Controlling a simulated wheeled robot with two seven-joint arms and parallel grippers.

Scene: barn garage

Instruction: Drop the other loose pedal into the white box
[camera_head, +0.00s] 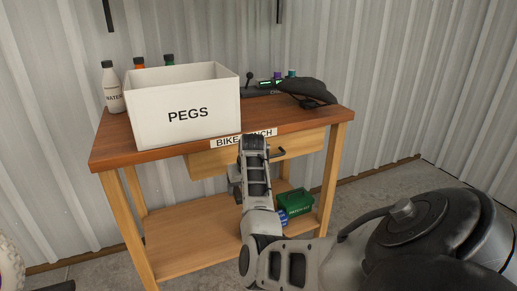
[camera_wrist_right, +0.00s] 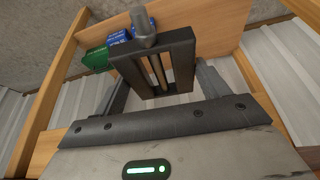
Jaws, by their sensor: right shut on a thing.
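The white box (camera_head: 185,112), labelled PEGS, stands upright and open-topped on the left half of the wooden bench. Its inner floor is hidden by the front wall. My right gripper (camera_head: 254,158) is in front of the bench by the drawer, below and to the right of the box. In the right wrist view my right gripper (camera_wrist_right: 162,85) is shut on a black slotted pedal (camera_wrist_right: 128,68) with a grey spindle. In the head view I cannot clearly separate the pedal from the gripper. My left gripper is not in view.
The bench top (camera_head: 115,146) holds a white bottle (camera_head: 112,88) at the left and a black saddle (camera_head: 307,90) at the right. The drawer (camera_head: 305,146) is at the front. A green box (camera_head: 296,203) sits on the lower shelf (camera_head: 185,235). A wheel (camera_head: 8,265) shows at lower left.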

